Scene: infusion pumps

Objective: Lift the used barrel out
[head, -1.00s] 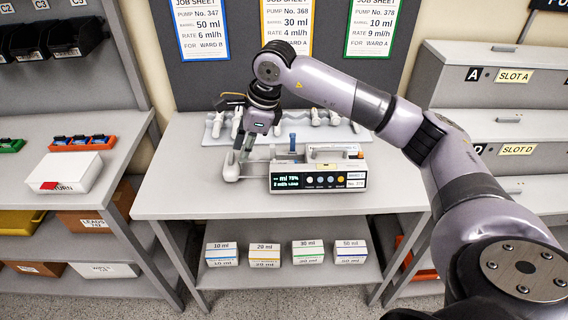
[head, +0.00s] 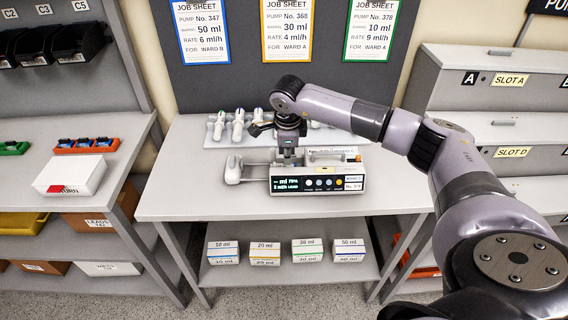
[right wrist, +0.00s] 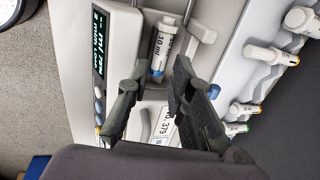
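The infusion pump (head: 318,184) stands on the table with its lit display facing me. The used barrel (right wrist: 163,42), a clear and white syringe marked 10 ml with a blue tip, lies in the pump's top in the right wrist view. In the head view my gripper and wrist hide it. My right gripper (head: 288,157) is over the left part of the pump, pointing down. In the right wrist view its two dark fingers (right wrist: 160,70) are apart, one on each side of the barrel's blue-tipped end, with nothing clamped between them. My left gripper is not in view.
A rack (head: 226,130) of several white syringes stands behind the pump. A white box with a red label (head: 70,174) is on the left shelf. Boxes of barrels (head: 265,251) stand on the lower shelf. The table's front (head: 200,205) is clear.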

